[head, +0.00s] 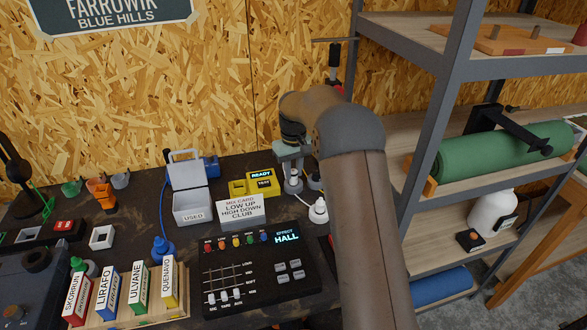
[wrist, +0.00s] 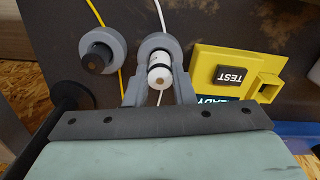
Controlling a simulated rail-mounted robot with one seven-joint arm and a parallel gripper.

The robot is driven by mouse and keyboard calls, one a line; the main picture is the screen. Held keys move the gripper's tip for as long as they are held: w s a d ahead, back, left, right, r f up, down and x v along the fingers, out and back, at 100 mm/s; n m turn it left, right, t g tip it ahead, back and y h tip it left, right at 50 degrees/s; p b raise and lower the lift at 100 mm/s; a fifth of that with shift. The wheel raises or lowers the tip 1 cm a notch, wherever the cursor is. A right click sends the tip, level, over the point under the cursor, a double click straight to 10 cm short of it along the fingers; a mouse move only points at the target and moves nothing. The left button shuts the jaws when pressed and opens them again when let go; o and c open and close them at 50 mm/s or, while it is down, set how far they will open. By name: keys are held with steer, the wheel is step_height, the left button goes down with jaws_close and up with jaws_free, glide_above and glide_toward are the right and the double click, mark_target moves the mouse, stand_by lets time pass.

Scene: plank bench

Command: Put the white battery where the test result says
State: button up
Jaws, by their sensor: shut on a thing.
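The white battery (wrist: 160,76), a white cylinder with a dark band, is between the fingers of my gripper (wrist: 159,90) in the wrist view. My gripper is shut on it. A grey round holder (wrist: 160,42) is right at the battery's far end; I cannot tell whether the battery is still seated in it. In the head view my gripper (head: 292,158) is above the holders, right of the yellow tester (head: 262,186). The tester's display reads READY and it has a TEST button (wrist: 229,76) and an empty-looking square socket (wrist: 268,88). A white lidded box marked USED (head: 192,207) stands open left of it.
A second grey holder (wrist: 102,50) with a dark cylinder is beside the first. A MIX CARD sign (head: 240,210) and a black effects panel (head: 262,275) stand in front. A white bottle (head: 319,211) is close by. A metal shelf (head: 440,90) bounds the right side.

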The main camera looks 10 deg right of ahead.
mark_target(293, 171)
steer(key=shift+f+b, duration=0.4)
steer(key=shift+f, duration=0.5)
steer(key=o, duration=1)
steer(key=shift+o, duration=0.2)
step_height(293, 171, up, 18)
steer(key=shift+f+b, duration=0.25)
steer(key=shift+b, duration=0.05)
